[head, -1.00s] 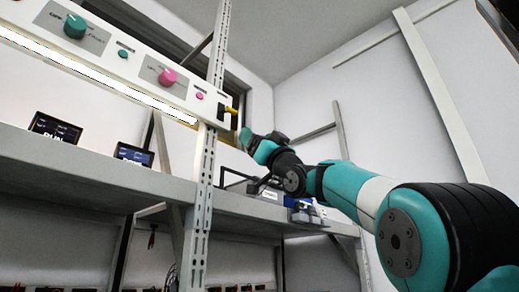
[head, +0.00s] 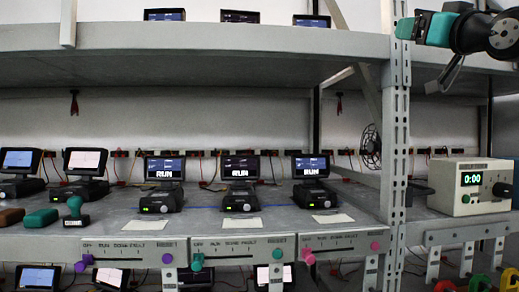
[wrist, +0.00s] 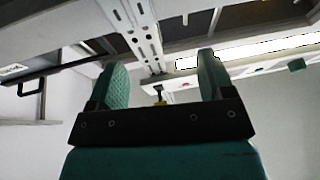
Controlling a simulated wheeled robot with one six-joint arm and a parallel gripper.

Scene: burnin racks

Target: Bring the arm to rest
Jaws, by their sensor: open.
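My gripper (wrist: 162,76) fills the lower middle of the wrist view. Its two teal fingers stand well apart with nothing between them. Beyond them are a slotted white post and a bright light strip. In the head view my arm (head: 488,36) reaches in at the upper right, its teal and black end in front of the top of a slotted rack post (head: 397,130). I cannot tell whether it touches the post.
An upper shelf (head: 200,66) bears several small screens. The lower shelf (head: 330,205) bears several units with displays reading RUN. A beige box with a 0:00 display (head: 470,187) stands at the right. Knobs (head: 308,257) line the shelf's front edge.

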